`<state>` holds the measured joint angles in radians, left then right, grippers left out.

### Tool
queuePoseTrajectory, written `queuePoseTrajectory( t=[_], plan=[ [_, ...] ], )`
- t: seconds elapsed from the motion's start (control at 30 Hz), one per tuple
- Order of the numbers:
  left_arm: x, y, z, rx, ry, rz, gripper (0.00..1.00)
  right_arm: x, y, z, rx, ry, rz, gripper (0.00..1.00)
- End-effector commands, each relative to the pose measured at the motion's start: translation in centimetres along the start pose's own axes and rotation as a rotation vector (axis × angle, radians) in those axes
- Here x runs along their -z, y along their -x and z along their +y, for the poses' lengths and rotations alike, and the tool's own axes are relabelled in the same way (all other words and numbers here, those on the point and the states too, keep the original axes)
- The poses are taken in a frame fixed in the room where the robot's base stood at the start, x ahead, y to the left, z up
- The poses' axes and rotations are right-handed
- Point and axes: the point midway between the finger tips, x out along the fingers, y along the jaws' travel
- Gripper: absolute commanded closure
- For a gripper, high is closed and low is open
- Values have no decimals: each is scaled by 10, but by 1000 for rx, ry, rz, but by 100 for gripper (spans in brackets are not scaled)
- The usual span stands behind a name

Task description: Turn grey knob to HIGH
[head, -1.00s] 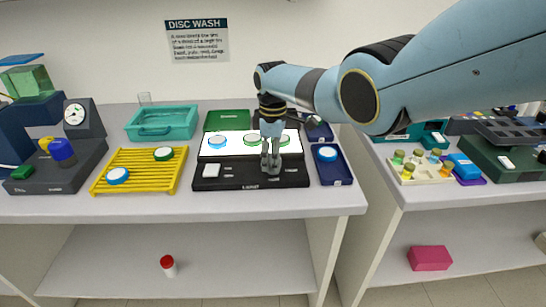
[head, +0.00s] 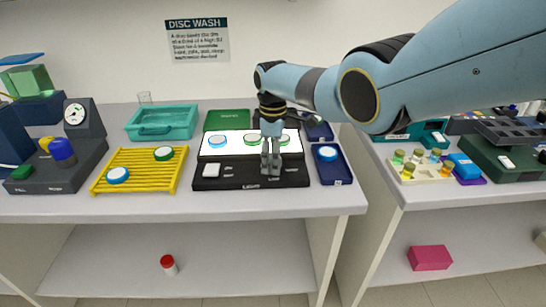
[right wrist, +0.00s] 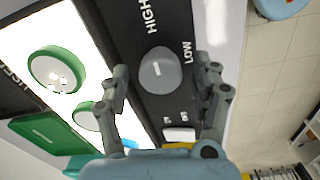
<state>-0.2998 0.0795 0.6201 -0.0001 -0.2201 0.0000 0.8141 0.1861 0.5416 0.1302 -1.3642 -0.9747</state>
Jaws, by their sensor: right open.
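The grey knob (right wrist: 160,70) shows in the right wrist view as a round disc on a black panel, with a small pale mark on its face. The word HIGH is printed up and left of it, LOW up and right. My right gripper (right wrist: 163,76) is open, with one finger on each side of the knob; I cannot tell whether they touch it. In the head view my right gripper (head: 271,166) points down over the right part of the black panel (head: 235,183) and hides the knob. My left gripper is not in view.
A lit white plate (head: 212,153) with green-rimmed and blue-rimmed discs lies behind the panel. A white button (head: 211,170) sits at the panel's left. A navy tray (head: 338,172) stands at right, a yellow rack (head: 138,175) at left. A gap separates the two benches.

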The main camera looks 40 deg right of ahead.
Motion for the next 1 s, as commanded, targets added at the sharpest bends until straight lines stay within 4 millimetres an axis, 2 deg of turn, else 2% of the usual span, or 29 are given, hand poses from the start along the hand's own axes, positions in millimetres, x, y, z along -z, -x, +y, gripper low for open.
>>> queuePoseTrajectory(
  t=[0.27,0.43,0.6,0.73,0.83,1.0],
  plan=[
    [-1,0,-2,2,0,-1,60,0,8,1,-1,-1,1,36],
    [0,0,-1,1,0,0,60,0,32,0,-3,1,2,36],
    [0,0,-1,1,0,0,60,0,74,1,-3,0,2,36],
    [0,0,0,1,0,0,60,0,98,1,-3,0,1,36],
    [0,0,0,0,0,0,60,0,111,1,-2,0,1,36],
    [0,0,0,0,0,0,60,0,120,0,0,0,0,36]
  ],
)
